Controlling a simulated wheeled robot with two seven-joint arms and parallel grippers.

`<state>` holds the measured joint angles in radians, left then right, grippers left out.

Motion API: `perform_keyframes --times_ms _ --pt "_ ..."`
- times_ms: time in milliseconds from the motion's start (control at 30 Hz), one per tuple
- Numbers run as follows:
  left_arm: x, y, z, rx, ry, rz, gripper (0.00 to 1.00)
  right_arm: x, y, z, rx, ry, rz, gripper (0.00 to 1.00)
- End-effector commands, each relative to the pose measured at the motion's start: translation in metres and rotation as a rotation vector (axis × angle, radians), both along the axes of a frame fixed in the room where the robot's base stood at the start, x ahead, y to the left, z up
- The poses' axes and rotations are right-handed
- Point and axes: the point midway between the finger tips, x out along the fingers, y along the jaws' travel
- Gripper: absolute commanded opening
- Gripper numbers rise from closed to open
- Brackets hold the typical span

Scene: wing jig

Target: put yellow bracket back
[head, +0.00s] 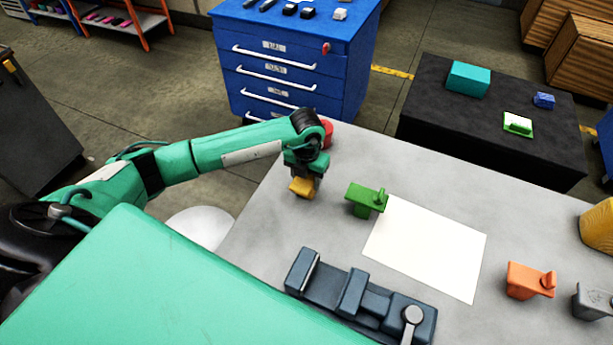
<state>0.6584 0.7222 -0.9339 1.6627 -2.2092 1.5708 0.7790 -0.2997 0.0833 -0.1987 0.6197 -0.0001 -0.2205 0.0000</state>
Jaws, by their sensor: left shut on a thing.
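The yellow bracket (301,188) is a small yellow block at the left part of the grey table. My left gripper (304,178) points down from the green arm and is shut on the yellow bracket. The fingers hide its upper part. I cannot tell whether the bracket touches the table or hangs just above it. My right gripper is not in view.
A green bracket (366,200) stands beside a white sheet (425,248). A dark blue clamp fixture (350,290) lies in front. A red object (327,132) is behind my gripper.

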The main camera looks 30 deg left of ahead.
Motion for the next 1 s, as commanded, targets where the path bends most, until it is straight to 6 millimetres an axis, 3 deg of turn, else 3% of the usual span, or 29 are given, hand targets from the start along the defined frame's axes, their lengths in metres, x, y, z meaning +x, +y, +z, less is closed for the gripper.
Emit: perform_keyframes --times_ms 367,400,500,833,1000 --pt "0.001 0.0 -0.006 -0.001 -0.002 0.0 0.14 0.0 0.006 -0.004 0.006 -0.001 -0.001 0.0" --pt "0.0 0.0 -0.005 0.0 -0.002 0.0 0.57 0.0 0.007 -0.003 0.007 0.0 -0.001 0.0" --pt "0.0 0.0 -0.005 0.0 -0.001 0.0 0.73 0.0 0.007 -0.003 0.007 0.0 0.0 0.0" --pt "0.0 0.0 -0.001 0.0 -0.001 0.0 0.73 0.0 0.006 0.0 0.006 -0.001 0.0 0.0" --pt "0.002 0.0 0.018 -0.001 -0.006 0.0 0.73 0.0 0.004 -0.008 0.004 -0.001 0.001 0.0"
